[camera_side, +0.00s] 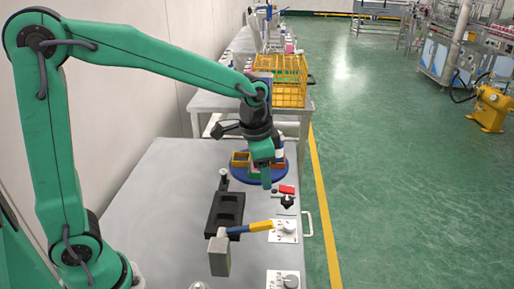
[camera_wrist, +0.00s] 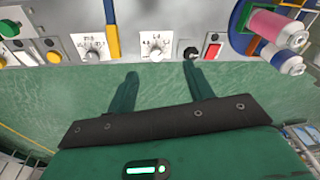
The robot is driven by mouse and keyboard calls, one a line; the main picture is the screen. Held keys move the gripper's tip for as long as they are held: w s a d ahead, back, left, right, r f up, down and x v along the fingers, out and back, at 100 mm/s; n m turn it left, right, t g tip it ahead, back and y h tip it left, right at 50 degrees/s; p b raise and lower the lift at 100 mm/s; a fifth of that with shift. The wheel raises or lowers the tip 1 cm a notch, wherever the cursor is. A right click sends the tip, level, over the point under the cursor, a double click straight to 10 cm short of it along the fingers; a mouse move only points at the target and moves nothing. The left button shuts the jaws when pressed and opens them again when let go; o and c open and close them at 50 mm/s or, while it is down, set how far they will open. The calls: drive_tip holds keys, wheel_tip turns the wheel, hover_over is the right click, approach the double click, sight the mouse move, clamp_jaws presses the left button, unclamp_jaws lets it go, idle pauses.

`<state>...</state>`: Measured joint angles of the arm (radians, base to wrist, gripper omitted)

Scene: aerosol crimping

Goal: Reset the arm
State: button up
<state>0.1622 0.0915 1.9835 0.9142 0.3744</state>
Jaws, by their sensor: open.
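My gripper (camera_side: 265,178) hangs at the end of my green arm, pointing down over the grey table (camera_side: 165,190), in front of a blue round tray (camera_side: 240,178). In the wrist view my two green fingers (camera_wrist: 160,82) stand apart with nothing between them. I cannot tell in the side view how high the fingertips are above the table.
A black block (camera_side: 226,208) with recesses and a tool with a blue and yellow handle (camera_side: 248,229) lie nearby. White knob panels (camera_side: 284,232) and a red part (camera_side: 287,189) line the right edge. A yellow crate (camera_side: 291,82) stands behind. The table's front left is mostly clear.

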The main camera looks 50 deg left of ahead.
drive_tip(key=s+a+r+n+t, duration=0.2)
drive_tip(key=s+a+r+n, duration=0.1)
drive_tip(key=s, duration=0.5)
drive_tip(key=s+a+r+n+t, duration=0.1)
drive_tip(key=s+a+r+n, duration=0.2)
drive_tip(key=s, duration=0.6)
drive_tip(key=shift+s+a+t, duration=0.15)
drive_tip(key=shift+a+t, duration=0.1)
drive_tip(key=shift+t, duration=0.15)
